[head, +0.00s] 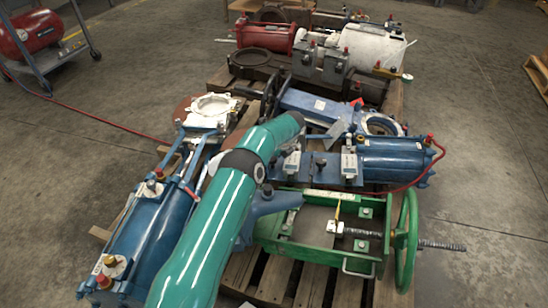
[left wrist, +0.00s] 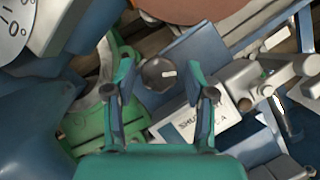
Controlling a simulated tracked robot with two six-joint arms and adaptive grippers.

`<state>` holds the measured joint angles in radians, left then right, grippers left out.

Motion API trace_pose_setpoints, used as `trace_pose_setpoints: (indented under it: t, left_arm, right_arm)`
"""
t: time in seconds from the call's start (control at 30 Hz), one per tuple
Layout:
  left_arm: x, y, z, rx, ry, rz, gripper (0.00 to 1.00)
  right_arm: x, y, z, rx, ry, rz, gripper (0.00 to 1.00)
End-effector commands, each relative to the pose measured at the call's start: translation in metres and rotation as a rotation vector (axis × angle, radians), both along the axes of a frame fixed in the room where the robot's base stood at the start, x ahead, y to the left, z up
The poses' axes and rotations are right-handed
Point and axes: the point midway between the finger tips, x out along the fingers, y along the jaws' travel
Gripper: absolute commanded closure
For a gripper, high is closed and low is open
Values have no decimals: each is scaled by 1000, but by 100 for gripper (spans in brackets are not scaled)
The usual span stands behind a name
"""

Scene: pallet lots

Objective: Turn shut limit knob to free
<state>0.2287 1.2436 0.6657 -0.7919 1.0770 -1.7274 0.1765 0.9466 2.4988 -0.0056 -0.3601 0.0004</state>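The knob (left wrist: 157,74), round and dark grey with a short white mark pointing right, sits on a blue plate in the left wrist view. A white label (left wrist: 190,126) lies below and right of it; its print starts like "SHUT" and is partly hidden by a finger. My left gripper (left wrist: 158,82) is open, one finger on each side of the knob, with gaps showing between fingers and knob. How far the tips are above the plate I cannot tell. In the head view my teal left arm crosses the pallet and hides part of it. My right gripper is not in view.
Silver boxes (head: 349,165) stand on the blue actuator's plate. A green frame with a handwheel (head: 405,240) lies in front, and a long blue cylinder (head: 150,235) lies at left. A red hose (head: 110,122) crosses the floor. Open floor (head: 480,150) is at right.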

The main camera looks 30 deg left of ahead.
Motion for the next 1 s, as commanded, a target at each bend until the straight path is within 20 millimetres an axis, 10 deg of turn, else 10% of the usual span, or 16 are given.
trace_pose_setpoints:
  t: [0.27, 1.0]
  left_arm:
    - [0, 0, 0, 0, -1, 0, 96]
    - [3, 0, 1, -4, 5, 136, 96]
  right_arm:
    - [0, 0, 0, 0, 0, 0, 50]
    - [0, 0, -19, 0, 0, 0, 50]
